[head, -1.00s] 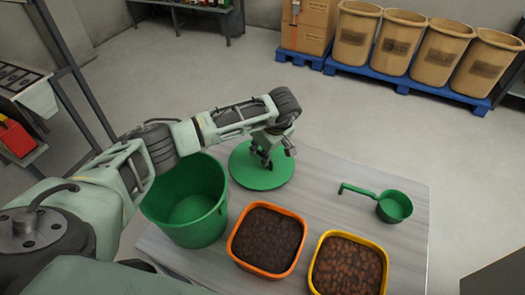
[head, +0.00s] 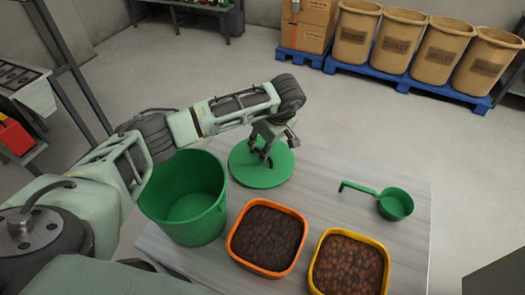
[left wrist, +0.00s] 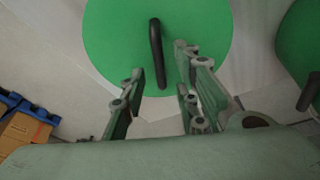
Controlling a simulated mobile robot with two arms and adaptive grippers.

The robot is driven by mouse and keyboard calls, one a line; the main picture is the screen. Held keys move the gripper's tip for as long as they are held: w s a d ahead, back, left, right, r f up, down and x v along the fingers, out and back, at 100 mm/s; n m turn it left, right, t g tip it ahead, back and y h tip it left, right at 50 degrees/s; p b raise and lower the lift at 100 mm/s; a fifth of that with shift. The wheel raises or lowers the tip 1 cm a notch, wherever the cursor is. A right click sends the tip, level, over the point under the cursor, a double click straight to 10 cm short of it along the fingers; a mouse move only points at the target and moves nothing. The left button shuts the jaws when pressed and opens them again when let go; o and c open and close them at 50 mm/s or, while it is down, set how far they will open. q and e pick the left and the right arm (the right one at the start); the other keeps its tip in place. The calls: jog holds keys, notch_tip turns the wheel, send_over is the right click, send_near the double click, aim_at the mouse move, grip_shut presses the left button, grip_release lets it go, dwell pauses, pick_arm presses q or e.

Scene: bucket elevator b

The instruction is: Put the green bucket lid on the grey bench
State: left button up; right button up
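The green bucket lid (head: 248,172) lies flat on the grey bench (head: 330,180) near its back left edge. It also shows in the left wrist view (left wrist: 115,45), with a dark upright-looking handle (left wrist: 157,52) across its middle. My left gripper (head: 270,158) is over the lid. In the left wrist view its open fingers (left wrist: 158,65) lie on either side of the handle, with gaps between. I cannot tell whether the fingertips are level with the handle. My right gripper is not in view.
An orange-rimmed tub (head: 268,238) and a yellow-rimmed tub (head: 348,268) of dark contents stand at the bench's front. A green scoop (head: 393,205) lies at the right. The bench is clear between lid and scoop. Tan bins (head: 403,38) stand on a blue pallet behind.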

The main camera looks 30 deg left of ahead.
pick_arm(q)
jog(key=b+v, duration=0.2)
jog(key=v, duration=0.7)
